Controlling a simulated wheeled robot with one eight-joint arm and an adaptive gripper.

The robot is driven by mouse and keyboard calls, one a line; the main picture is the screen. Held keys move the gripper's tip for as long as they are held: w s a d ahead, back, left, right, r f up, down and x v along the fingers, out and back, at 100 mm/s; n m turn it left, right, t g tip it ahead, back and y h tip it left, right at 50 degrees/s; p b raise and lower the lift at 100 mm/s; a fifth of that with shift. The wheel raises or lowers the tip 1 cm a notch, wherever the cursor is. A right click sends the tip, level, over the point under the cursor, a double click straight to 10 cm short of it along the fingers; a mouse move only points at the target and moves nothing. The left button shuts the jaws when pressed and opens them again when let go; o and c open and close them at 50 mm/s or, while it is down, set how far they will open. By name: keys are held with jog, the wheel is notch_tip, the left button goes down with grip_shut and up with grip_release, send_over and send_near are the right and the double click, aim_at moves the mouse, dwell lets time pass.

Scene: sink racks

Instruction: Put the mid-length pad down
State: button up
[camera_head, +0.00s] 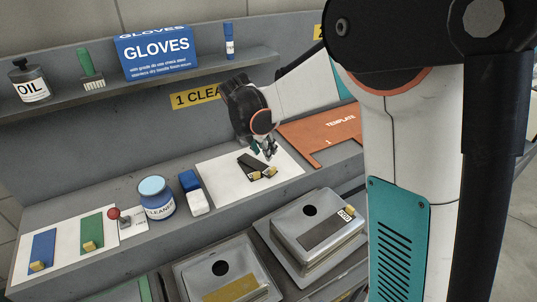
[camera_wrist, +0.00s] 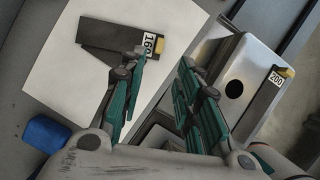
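A dark pad labelled 160 (camera_wrist: 108,35), with a yellow tab, lies flat on a white sheet (camera_wrist: 60,95). The head view shows two dark strips close together on that sheet, a dark pad (camera_head: 247,161) and another beside it, each with a yellow tab. A longer dark pad labelled 200 (camera_head: 322,234) lies on a metal sink at the right; it also shows in the wrist view (camera_wrist: 264,104). My gripper (camera_head: 266,152) is above the sheet near the 160 pad. Its fingers (camera_wrist: 164,59) are spread, with nothing visibly clamped. Which pad is mid-length is not certain.
An orange template (camera_head: 310,134) lies right of the sheet. A blue-and-white block (camera_head: 193,192), a cleaner jar (camera_head: 157,200) and a red-knobbed lever (camera_head: 114,213) stand left. Blue (camera_head: 41,250) and green (camera_head: 91,229) pads lie further left. A shelf runs behind.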

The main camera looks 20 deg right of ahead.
jog(key=s+r+m+t+y, duration=0.2)
jog(key=s+r+m, duration=0.8)
jog(key=s, duration=0.4)
jog(key=s+f+m+t+y, duration=0.1)
jog(key=s+m+t, duration=0.1)
jog(key=s+m, duration=1.2)
jog(key=shift+s+f+m+t+y, duration=0.3)
jog(key=shift+m+y, duration=0.1)
